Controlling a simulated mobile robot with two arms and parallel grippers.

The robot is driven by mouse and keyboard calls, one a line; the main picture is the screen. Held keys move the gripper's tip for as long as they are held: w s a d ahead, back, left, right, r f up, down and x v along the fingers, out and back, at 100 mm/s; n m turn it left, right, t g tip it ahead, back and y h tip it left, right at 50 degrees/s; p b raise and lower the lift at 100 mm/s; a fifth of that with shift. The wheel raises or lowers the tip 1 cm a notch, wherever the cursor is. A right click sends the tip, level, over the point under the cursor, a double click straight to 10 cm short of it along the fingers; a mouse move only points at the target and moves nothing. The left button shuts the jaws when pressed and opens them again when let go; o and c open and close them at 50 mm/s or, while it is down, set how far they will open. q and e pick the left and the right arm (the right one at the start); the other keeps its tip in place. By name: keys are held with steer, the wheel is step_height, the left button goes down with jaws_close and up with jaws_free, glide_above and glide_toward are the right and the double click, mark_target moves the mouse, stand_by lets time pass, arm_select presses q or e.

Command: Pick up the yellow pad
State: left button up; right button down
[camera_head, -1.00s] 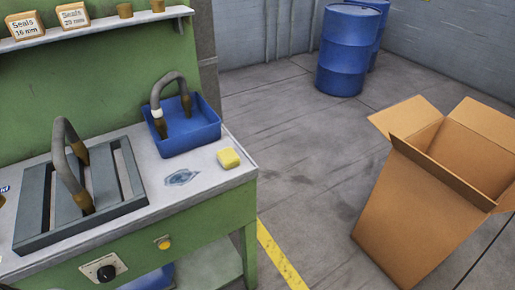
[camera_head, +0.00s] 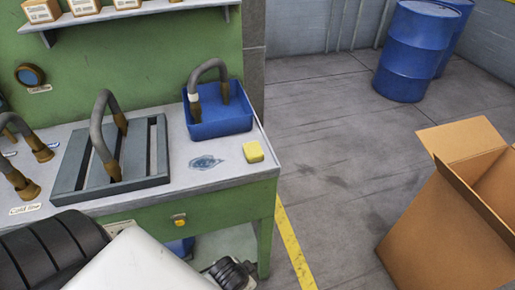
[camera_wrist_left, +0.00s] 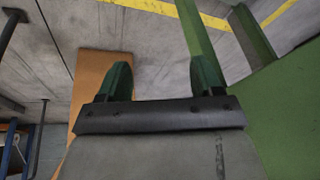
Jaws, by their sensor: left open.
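The yellow pad (camera_head: 253,152) lies on the bench top (camera_head: 222,172) near its right front corner in the head view. It is to the right of a dark wet-looking patch (camera_head: 206,162) and in front of the blue tray (camera_head: 219,120). My left gripper (camera_wrist_left: 162,78) shows in the left wrist view with its two green fingers apart and nothing between them. The pad does not show in that view. In the head view part of my arm is at the lower left, but no gripper fingers are visible. My right gripper is not in view.
The blue tray holds a curved grey hose with brown ends. A slatted grey rack (camera_head: 70,180) with another hose stands to its left. A shelf (camera_head: 130,14) with boxes is above. A cardboard box (camera_head: 440,235) and blue drums (camera_head: 412,55) stand on the floor at right.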

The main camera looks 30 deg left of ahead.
arm_select(q)
steer(key=w+d+r+m+t+p, duration=0.1)
steer(key=w+r+m+t, duration=0.6)
steer(key=r, duration=0.7)
steer(key=w+d+r+m+t, duration=0.15)
steer(key=w+r+t, duration=0.35)
steer(key=w+r, duration=0.7)
steer(key=w+d+r+m+h, duration=0.1)
steer(key=d+r+m+h, duration=0.55)
steer(key=m, duration=0.65)
steer(key=d+r+m+h, duration=0.3)
steer(key=r+m+h, duration=0.7)
steer(key=m, duration=0.3)
steer(key=m+g+y, duration=1.6)
steer(key=m, duration=0.8)
glide_above(252, 146)
step_height(252, 146, down, 6)
steer(key=f, duration=0.1)
steer(key=shift+a, duration=0.15)
step_height(252, 146, down, 5)
steer(key=shift+r+p, duration=0.2)
steer(key=shift+p, duration=0.4)
steer(key=shift+f+m+p, duration=0.25)
steer(key=shift+f+p, duration=0.2)
steer(key=shift+f, duration=0.2)
steer(key=f, duration=0.1)
steer(key=f+p, duration=0.1)
steer(key=f, duration=0.1)
steer(key=shift+d+f, duration=0.2)
steer(key=shift+f, duration=0.45)
